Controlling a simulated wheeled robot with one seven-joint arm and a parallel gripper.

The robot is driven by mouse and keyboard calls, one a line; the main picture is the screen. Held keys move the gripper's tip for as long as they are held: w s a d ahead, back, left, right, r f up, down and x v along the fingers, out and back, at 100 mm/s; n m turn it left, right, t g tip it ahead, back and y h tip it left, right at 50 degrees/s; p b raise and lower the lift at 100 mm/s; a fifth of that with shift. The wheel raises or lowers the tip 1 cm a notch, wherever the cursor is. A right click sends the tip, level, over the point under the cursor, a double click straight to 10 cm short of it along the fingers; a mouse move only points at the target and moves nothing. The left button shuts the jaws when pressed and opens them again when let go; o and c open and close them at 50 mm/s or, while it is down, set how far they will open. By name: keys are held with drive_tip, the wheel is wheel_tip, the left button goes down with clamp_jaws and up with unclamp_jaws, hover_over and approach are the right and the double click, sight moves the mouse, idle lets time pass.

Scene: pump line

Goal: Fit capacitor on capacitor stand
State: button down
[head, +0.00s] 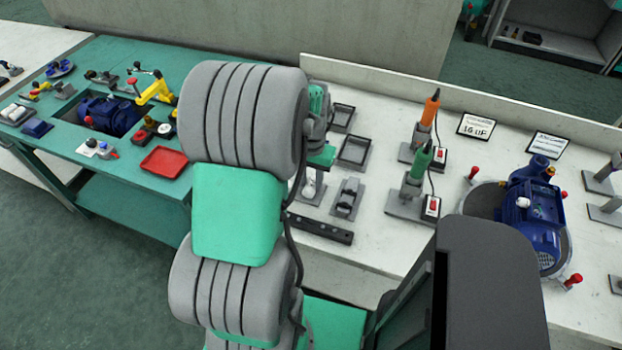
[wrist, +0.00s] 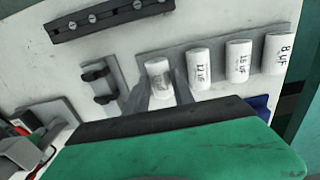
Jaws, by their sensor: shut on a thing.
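My gripper (wrist: 160,92) is shut on a white cylindrical capacitor (wrist: 159,70) in the wrist view; its marking is not readable. This capacitor is at the left end of a row on a grey rack (wrist: 146,56). Beside it stand white capacitors marked 12 µF (wrist: 198,69), 16 µF (wrist: 238,62) and 8 µF (wrist: 277,52). To the left is a small grey plate with two black clips (wrist: 98,88), possibly the capacitor stand, empty. In the head view my arm hides most of the gripper and the rack.
A dark perforated bar (wrist: 110,16) lies on the white bench; it also shows in the head view (head: 318,228). Two tools with orange (head: 430,106) and green (head: 421,158) handles stand there. A sign reads 16 µF (head: 476,127). A blue pump (head: 535,215) is at right.

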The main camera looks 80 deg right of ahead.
drive_tip(key=shift+f, duration=0.15)
drive_tip(key=c, duration=1)
unclamp_jaws()
drive_tip(key=shift+r+p, duration=2.2)
drive_tip(key=shift+r, duration=0.9)
wheel_tip(320, 180, up, 8)
drive_tip(key=b, duration=0.1)
drive_tip(key=shift+f, duration=0.15)
